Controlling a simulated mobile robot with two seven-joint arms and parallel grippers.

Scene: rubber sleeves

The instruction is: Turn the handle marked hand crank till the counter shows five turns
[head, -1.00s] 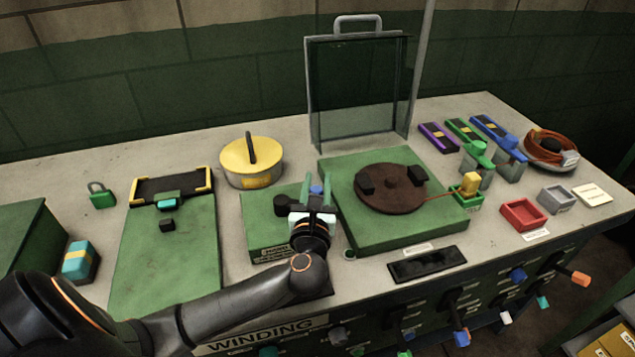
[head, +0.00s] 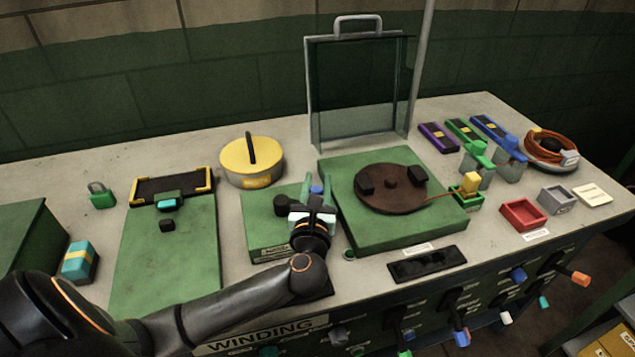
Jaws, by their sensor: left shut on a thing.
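My left gripper (head: 318,198) is over the small green box (head: 262,222) at the middle of the bench. It is shut on a blue-topped knob (head: 316,189), which is the hand crank's handle as far as I can tell; the fingers hide most of it. A dark round hub (head: 282,203) shows on the box to the left of the gripper. The label on the box front is too small to read, and no counter figures can be read. The brown turntable (head: 391,188) sits on a green base to the right. My right gripper is not in view.
A raised clear cover (head: 358,90) stands behind the turntable. A yellow-lidded pot (head: 252,162) and a green board (head: 167,250) are to the left. A dark slotted tray (head: 427,264) lies in front. Red (head: 523,214) and grey (head: 556,199) trays are at right.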

